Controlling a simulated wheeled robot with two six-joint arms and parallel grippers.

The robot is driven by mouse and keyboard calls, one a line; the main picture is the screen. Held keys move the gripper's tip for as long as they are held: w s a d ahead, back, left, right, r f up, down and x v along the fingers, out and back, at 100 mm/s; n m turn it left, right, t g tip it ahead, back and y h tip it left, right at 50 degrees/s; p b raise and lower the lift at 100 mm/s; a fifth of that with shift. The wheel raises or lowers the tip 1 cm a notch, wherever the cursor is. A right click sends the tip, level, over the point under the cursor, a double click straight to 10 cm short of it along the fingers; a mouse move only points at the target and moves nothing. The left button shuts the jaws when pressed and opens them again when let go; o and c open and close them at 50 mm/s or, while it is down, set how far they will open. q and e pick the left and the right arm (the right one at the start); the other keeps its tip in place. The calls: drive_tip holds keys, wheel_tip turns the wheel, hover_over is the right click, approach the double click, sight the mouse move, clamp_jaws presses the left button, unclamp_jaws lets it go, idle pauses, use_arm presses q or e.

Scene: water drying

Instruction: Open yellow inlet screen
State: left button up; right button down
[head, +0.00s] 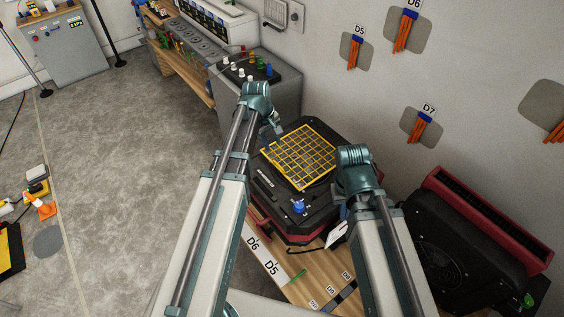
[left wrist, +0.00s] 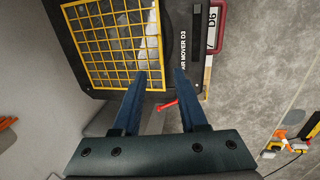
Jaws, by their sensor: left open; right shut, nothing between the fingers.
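The yellow inlet screen (head: 300,157), a square grid, lies flat on top of the black air mover (head: 270,190). It also shows in the left wrist view (left wrist: 113,42), where the machine reads "AIR MOVER D3". My left gripper (head: 272,133) is at the screen's upper-left side in the head view. In the left wrist view its blue fingers (left wrist: 162,72) are apart and empty; one fingertip overlaps the screen's corner in the picture. I cannot tell whether it touches. My right gripper (head: 346,211) is shut and empty by the machine's right side, mostly hidden behind its wrist.
A blue knob (head: 298,207) sits on the machine's near corner. A large black and red unit (head: 450,250) stands at the right. A grey cabinet with coloured knobs (head: 250,75) stands behind. A wooden surface (head: 275,272) with labels lies in front. Open floor (head: 120,130) is at left.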

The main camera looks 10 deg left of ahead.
sight(279, 166)
use_arm(q)
drive_tip(key=f+b, duration=0.4)
drive_tip(key=w+d+f+b, duration=0.1)
drive_tip(key=f+b, duration=0.3)
drive_tip(key=f, duration=0.1)
drive_tip(key=w+f+b, duration=0.1)
drive_tip(key=f+b, duration=0.3)
drive_tip(key=b, duration=0.1)
drive_tip(key=shift+d+f, duration=0.2)
drive_tip(key=shift+d, duration=0.1)
clamp_jaws()
idle(1.0)
